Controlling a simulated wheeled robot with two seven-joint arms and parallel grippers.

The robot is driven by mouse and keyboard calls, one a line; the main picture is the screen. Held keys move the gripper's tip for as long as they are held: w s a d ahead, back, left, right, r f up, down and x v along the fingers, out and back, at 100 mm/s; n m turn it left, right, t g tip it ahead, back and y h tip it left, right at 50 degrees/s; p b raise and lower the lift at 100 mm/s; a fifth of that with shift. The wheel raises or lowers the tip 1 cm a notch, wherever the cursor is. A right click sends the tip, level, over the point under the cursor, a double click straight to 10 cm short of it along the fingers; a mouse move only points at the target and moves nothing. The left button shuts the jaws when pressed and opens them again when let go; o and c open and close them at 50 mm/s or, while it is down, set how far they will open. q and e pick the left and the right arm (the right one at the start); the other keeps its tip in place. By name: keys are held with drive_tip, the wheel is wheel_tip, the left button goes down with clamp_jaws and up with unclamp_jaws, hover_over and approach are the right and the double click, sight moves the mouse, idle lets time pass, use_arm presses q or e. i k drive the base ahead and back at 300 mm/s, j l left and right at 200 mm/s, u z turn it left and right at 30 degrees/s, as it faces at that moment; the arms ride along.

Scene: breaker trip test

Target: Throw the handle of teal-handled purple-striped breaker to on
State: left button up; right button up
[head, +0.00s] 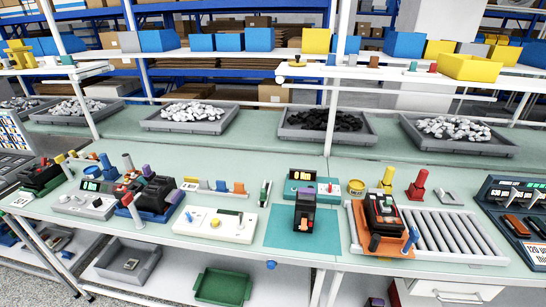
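A dark breaker (305,212) with a purple stripe across its upper part stands on a teal mat (275,238) at the middle front of the bench. Its handle is too small for me to make out its colour or position. Another dark breaker-like unit (157,192) with a purple piece on top sits on a blue base to the left. A third dark unit (381,212) stands between orange parts at the right. Neither of my grippers shows in the head view.
A white panel (215,224) lies left of the mat, and a teal-framed meter (303,184) stands behind it. A roller conveyor (450,232) is at the right. Red (417,187) and yellow (386,180) upright pieces stand behind. Grey trays line the back.

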sight(142, 181)
drive_tip(key=i+u, duration=0.15)
drive_tip(key=u, duration=0.3)
drive_tip(key=i+u, duration=0.15)
drive_tip(key=u, duration=0.3)
drive_tip(key=i+u, duration=0.1)
drive_tip(key=u, duration=0.4)
